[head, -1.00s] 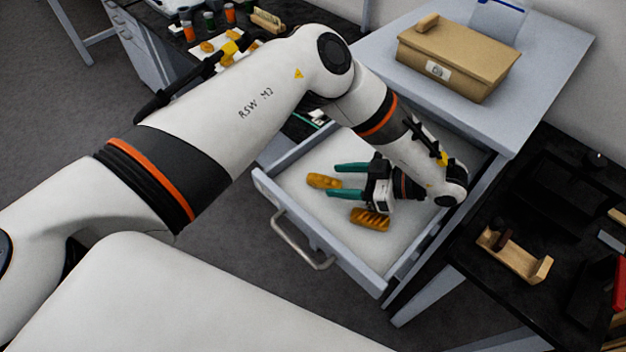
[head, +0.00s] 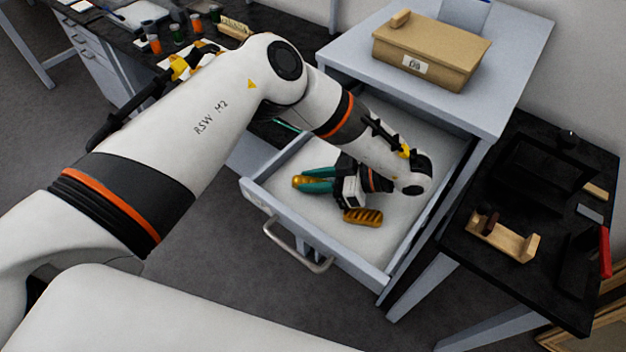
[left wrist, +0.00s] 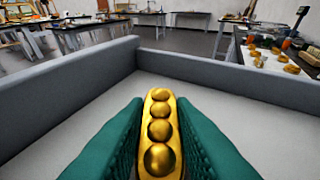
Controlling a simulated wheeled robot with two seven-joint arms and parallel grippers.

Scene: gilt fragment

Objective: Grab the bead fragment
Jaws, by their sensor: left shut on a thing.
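The bead fragment (left wrist: 160,130) is a gilt bar with a row of round gold beads, filling the gap between my green fingers in the left wrist view. It also shows in the head view (head: 298,181) at the fingertips, inside the open drawer (head: 290,237). My left gripper (head: 308,180) is shut on it, low over the drawer floor. The fingers hide part of its sides, and I cannot tell whether it touches the floor. My right gripper is not in view.
A second gilt fragment (head: 363,217) with slanted ridges lies in the drawer, nearer the front. The drawer walls surround my gripper. A cardboard box (head: 430,55) stands on the cabinet top. A black table (head: 530,205) with a wooden cradle (head: 503,240) stands at the right.

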